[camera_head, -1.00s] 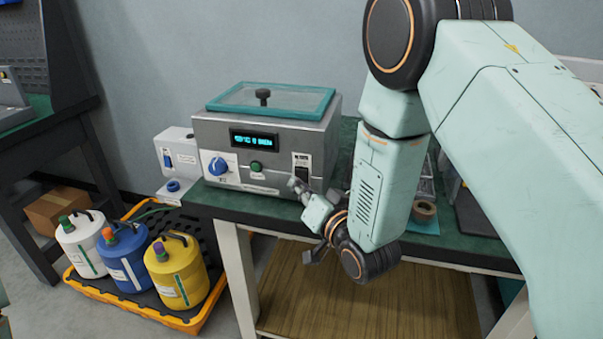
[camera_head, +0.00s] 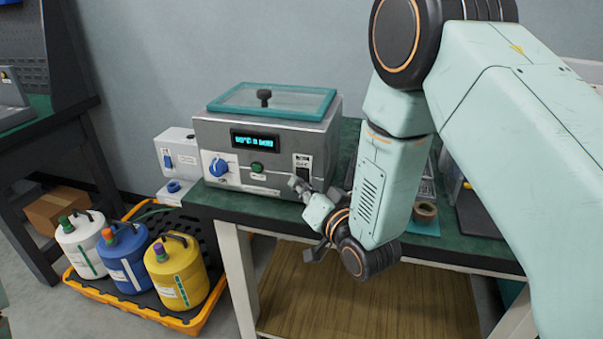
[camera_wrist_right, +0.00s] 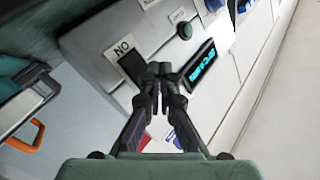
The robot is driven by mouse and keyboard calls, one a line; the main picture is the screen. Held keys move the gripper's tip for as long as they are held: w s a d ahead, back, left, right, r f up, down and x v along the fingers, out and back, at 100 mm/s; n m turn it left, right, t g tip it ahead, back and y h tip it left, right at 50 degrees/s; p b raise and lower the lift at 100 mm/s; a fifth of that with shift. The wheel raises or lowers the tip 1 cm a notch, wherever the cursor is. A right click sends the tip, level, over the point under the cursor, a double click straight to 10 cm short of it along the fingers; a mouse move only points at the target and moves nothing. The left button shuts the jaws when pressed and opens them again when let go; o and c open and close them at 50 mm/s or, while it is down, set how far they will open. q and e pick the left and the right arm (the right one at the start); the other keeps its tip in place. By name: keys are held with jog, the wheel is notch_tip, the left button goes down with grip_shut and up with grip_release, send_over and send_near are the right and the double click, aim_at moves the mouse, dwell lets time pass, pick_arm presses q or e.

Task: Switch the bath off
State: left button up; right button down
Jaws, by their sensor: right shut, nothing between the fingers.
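The bath (camera_head: 265,135) is a grey metal box with a teal-framed lid, standing on the green bench top. Its display (camera_head: 254,141) is lit with cyan characters, and it also glows in the right wrist view (camera_wrist_right: 200,68). A blue knob (camera_head: 218,166), a green button (camera_head: 257,168) and a dark rocker switch (camera_head: 302,174) are on its front. My right gripper (camera_head: 294,184) is shut and empty, its fingertips close in front of the bath just below the switch. In the right wrist view the fingertips (camera_wrist_right: 159,70) are beside the switch (camera_wrist_right: 131,68); contact cannot be told. My left gripper is not in view.
A small white unit (camera_head: 175,155) with a blue switch stands left of the bath. White, blue and yellow jugs (camera_head: 178,275) stand in an orange-rimmed tray on the floor.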

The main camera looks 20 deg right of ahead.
jog(key=shift+w+d, duration=0.1)
jog(key=shift+d, duration=0.05)
dwell(0.5)
jog(key=shift+w+d, duration=0.1)
jog(key=shift+w, duration=0.1)
jog(key=shift+w+d+r, duration=0.1)
jog(key=shift+w+d, duration=0.1)
jog(key=shift+w, duration=0.1)
dwell(0.8)
jog(key=shift+s, duration=0.1)
jog(key=shift+s+a, duration=0.45)
jog(key=shift+s, duration=0.1)
jog(key=shift+s+a+f+p, duration=0.15)
jog(key=shift+s+a, duration=0.3)
jog(key=shift+s, duration=0.25)
jog(key=shift+s+a+f+p, duration=0.1)
jog(key=shift+s+a+p, duration=0.1)
jog(key=shift+s+a, duration=0.4)
jog(key=shift+s+a+f+p, duration=0.15)
jog(key=shift+s+a, duration=0.2)
jog(key=shift+s, duration=0.45)
